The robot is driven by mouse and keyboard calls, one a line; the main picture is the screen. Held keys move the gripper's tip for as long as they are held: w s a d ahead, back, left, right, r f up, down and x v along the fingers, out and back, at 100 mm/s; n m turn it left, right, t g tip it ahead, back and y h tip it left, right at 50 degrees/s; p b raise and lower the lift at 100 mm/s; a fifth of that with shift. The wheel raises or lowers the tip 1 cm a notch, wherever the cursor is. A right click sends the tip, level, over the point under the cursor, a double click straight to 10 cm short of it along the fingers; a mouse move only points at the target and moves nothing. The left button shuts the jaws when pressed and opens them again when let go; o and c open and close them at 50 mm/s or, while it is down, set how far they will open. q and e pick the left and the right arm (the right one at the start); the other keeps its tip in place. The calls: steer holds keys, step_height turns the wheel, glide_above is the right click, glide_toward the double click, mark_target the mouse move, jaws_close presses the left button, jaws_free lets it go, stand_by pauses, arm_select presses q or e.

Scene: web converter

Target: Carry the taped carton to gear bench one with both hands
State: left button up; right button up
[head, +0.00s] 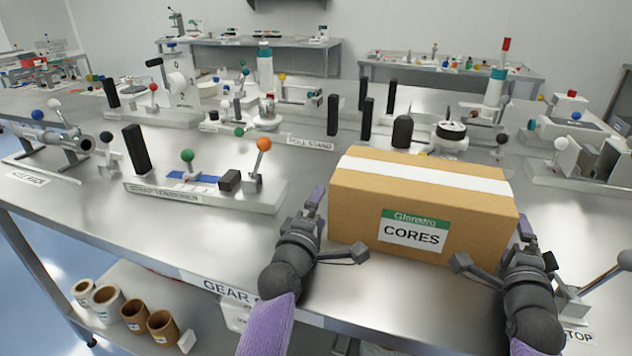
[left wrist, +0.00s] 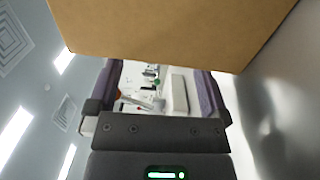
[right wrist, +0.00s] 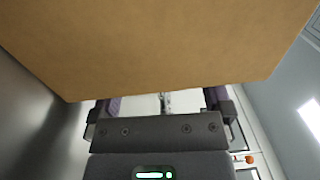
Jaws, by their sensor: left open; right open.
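The taped carton (head: 385,200) is a brown box with a white tape strip on top and a "Glenafro CORES" label on its front. It appears to sit upright on the steel bench (head: 215,240), whose front edge sign reads "GEAR", the rest hidden by my left arm. My left gripper (head: 337,226) is open at the carton's left end. My right gripper (head: 492,246) is open at its right end. The carton also fills the upper part of the left wrist view (left wrist: 170,30) and the right wrist view (right wrist: 160,45). Contact between fingers and carton cannot be told.
A fixture with an orange-knobbed lever (head: 263,145) stands left of the carton. Dark posts and a roll stand (head: 312,143) are behind it. A lever (head: 600,275) is close to my right gripper. Brown rolls (head: 135,315) stand on the lower shelf. Bare steel lies left of my left gripper.

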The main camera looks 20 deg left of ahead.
arm_select(q)
steer(key=s, duration=0.4)
steer(key=shift+s+f, duration=0.1)
steer(key=shift+s, duration=0.4)
arm_select(e)
steer(key=shift+s, duration=0.2)
steer(key=s, duration=1.1)
steer(key=shift+s+f, duration=0.25)
steer(key=shift+s, duration=0.1)
